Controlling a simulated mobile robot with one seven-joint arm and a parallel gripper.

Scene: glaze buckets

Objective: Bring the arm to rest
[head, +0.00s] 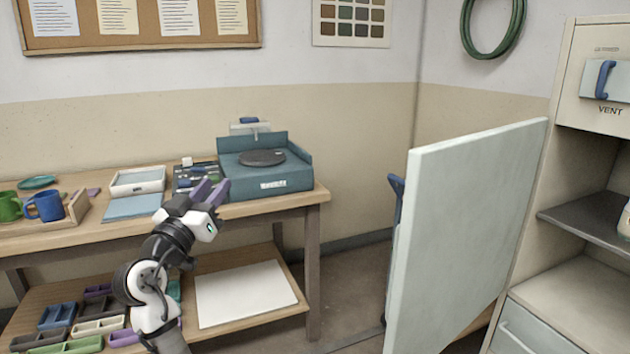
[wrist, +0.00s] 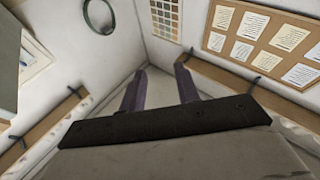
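My gripper (head: 208,190) shows in the head view at the end of my raised arm, in front of the wooden workbench (head: 315,196). Its two purple fingers also show in the wrist view (wrist: 160,88). They stand apart with nothing between them, so it is open and empty. In the head view the fingers overlap the left edge of a blue machine with a dark round plate (head: 262,157); I cannot tell the gap between them. The wrist view looks towards the room's corner and walls.
A pale cabinet door (head: 465,235) stands open at the right, beside a shelved cabinet (head: 565,285). A blue mug (head: 46,206) and a green mug (head: 9,207) stand on the bench's left. Small coloured trays (head: 98,308) and a white board (head: 243,292) lie on the lower shelf.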

